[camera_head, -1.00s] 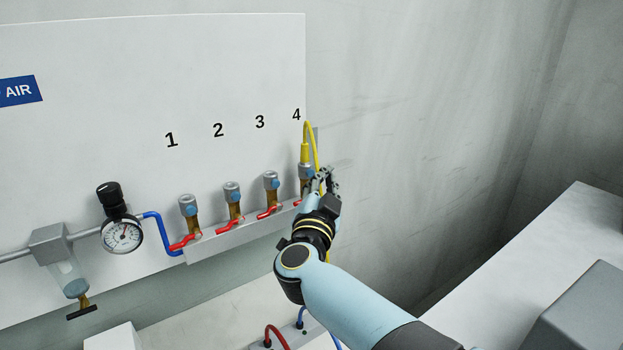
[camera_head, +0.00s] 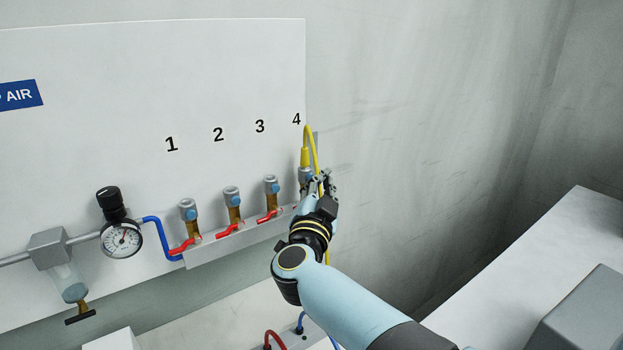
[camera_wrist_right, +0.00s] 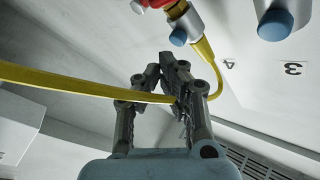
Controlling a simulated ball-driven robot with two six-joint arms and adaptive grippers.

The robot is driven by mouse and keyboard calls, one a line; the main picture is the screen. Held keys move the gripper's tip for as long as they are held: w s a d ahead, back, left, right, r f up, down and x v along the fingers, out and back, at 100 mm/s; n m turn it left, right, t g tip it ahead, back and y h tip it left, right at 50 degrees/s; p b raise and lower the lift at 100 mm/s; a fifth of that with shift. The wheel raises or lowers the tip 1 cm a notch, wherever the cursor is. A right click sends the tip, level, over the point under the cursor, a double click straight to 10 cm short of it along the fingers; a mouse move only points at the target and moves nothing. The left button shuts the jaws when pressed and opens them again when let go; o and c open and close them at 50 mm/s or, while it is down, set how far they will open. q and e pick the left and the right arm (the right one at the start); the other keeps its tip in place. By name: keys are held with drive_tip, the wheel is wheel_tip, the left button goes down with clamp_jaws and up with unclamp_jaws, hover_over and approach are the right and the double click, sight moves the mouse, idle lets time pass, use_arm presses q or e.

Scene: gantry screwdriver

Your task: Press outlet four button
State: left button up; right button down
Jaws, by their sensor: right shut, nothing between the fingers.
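Outlet four (camera_head: 304,176) is the rightmost outlet on the white panel, under the printed 4 (camera_head: 296,119). A yellow hose (camera_head: 309,132) is plugged into its top; its lower part is hidden by my right gripper. My right gripper (camera_head: 325,180) is just right of and in front of this outlet. In the right wrist view, the outlet's blue button (camera_wrist_right: 178,37) shows just beyond my shut, empty right fingertips (camera_wrist_right: 167,66). A small gap appears between them; contact cannot be told for certain. The yellow hose (camera_wrist_right: 70,88) crosses by the fingers. My left gripper is not in view.
Outlets one (camera_head: 188,212), two (camera_head: 233,200) and three (camera_head: 271,188) stand left, with red levers. A pressure gauge (camera_head: 121,239) and blue pipe are further left. The wall right of the panel is bare. A grey box (camera_head: 590,310) lies on the white surface at lower right.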

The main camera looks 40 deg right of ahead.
drive_tip(key=shift+w, duration=0.2)
idle(0.5)
drive_tip(key=shift+w, duration=0.25)
drive_tip(key=shift+w+d, duration=0.1)
drive_tip(key=shift+w, duration=0.35)
idle(0.6)
drive_tip(key=shift+s, duration=0.2)
drive_tip(key=shift+s+p, duration=0.65)
drive_tip(key=shift+s, duration=0.05)
drive_tip(key=s+p, duration=0.2)
drive_tip(key=s, duration=0.3)
drive_tip(key=shift+a+p, duration=0.4)
